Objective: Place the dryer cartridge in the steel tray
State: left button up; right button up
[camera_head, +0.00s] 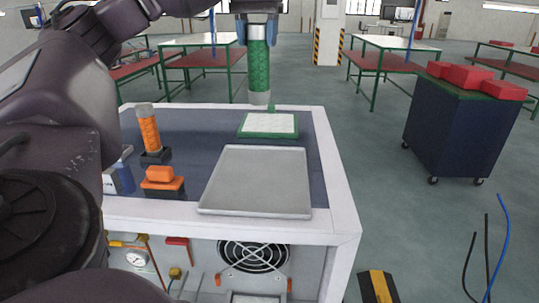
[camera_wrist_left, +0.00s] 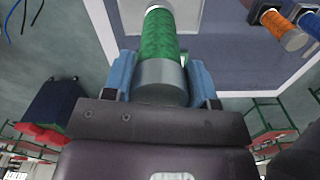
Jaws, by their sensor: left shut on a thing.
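My left gripper (camera_head: 257,27) is shut on a green dryer cartridge (camera_head: 259,70) with grey ends. It holds the cartridge upright in the air, over the back of the workbench in the head view. In the left wrist view the cartridge (camera_wrist_left: 159,45) sits between the blue fingers of my left gripper (camera_wrist_left: 162,82). The steel tray (camera_head: 257,182) lies empty and flat on the bench, nearer than the cartridge in the head view. My right gripper is not in view.
A green-framed white pad (camera_head: 269,125) lies behind the tray. An orange cartridge (camera_head: 149,132) stands in a dark holder on the left, with an orange-topped block (camera_head: 162,181) in front. A dark cabinet (camera_head: 458,131) with red boxes stands right, across open floor.

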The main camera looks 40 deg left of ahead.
pick_arm(q)
jog(key=b, duration=0.3)
send_near(258, 104)
jog(key=shift+w+a+f, duration=0.25)
jog(key=shift+w+a, duration=0.2)
jog(key=shift+a, duration=0.2)
jog(key=f+b, duration=0.3)
jog(key=f, duration=0.7)
jog(key=shift+w+f, duration=0.15)
jog(key=shift+w, duration=0.05)
jog(key=shift+f, duration=0.35)
notch_tip(258, 104, down, 4)
jog(key=shift+f, duration=0.2)
jog(key=o, duration=1.1)
jog(key=shift+c, duration=0.2)
jog(key=shift+o, duration=0.3)
